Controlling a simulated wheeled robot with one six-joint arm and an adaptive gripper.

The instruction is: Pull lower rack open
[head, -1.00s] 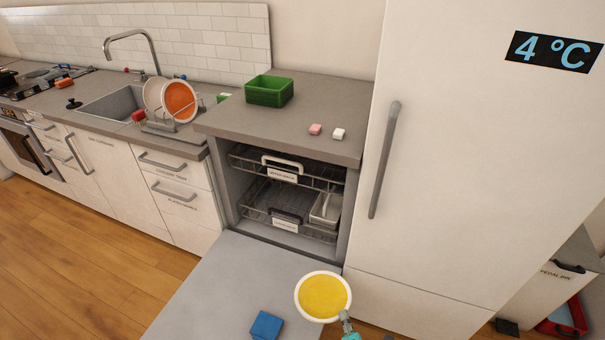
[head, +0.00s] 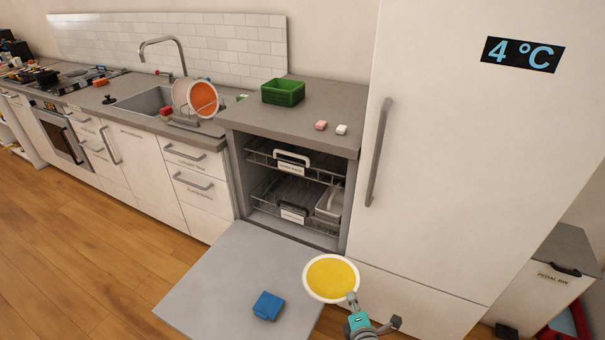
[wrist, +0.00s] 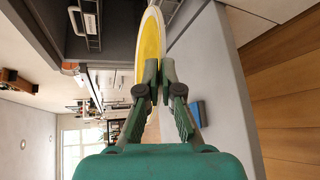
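The lower rack (head: 262,206) is a dark wire rack inside the open dishwasher (head: 237,180). My gripper (head: 352,300) is at the lower middle of the head view, in front and to the right of the rack. It is shut on the rim of a yellow plate with a white border (head: 330,279). The wrist view shows the fingers (wrist: 159,78) pinching this plate (wrist: 150,45) edge-on.
The upper rack (head: 290,160) with a white handle is also inside. The lowered door (head: 215,285) carries a blue block (head: 268,305). The fridge (head: 440,180) stands close on the right. Wooden floor is free at left.

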